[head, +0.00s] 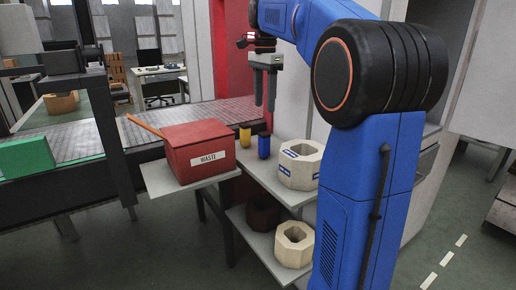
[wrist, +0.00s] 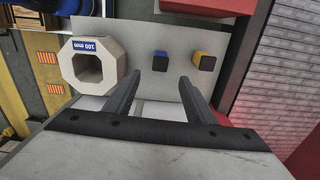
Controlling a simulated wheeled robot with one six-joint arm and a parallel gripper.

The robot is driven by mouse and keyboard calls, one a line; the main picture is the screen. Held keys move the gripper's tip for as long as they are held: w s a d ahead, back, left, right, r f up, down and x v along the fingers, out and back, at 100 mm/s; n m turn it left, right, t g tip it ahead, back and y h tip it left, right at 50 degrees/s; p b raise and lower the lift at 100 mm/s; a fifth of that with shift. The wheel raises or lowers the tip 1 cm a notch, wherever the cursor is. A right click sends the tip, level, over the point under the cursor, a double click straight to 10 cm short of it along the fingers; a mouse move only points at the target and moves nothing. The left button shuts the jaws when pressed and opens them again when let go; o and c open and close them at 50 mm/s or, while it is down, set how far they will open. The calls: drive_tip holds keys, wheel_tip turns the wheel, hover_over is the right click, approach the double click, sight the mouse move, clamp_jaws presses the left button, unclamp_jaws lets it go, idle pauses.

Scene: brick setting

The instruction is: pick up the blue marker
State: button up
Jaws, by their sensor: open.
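The blue marker (head: 264,146) stands upright on a grey shelf (head: 262,174), between the red waste box and a pale octagonal block. In the wrist view the blue marker (wrist: 160,60) is seen from above, ahead of the fingers and roughly between their lines. My gripper (head: 265,108) is above the blue marker in the head view, pointing down, with nothing between its fingers. In the wrist view my gripper (wrist: 160,82) shows two fingers spread apart. The fingers do not touch the marker.
A yellow marker (head: 245,136) stands close beside the blue one; it also shows in the wrist view (wrist: 205,62). The pale octagonal block (head: 300,165) stands on the other side. The red waste box (head: 198,151) is at the left. Another octagonal block (head: 294,245) sits on the lower shelf.

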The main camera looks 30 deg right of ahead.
sight(264, 133)
wheel_tip(264, 133, down, 14)
drive_tip(key=shift+d+f, duration=0.1)
drive_tip(key=shift+f, duration=0.1)
idle(0.5)
drive_tip(key=shift+c, duration=0.3)
drive_tip(key=c, duration=1.1)
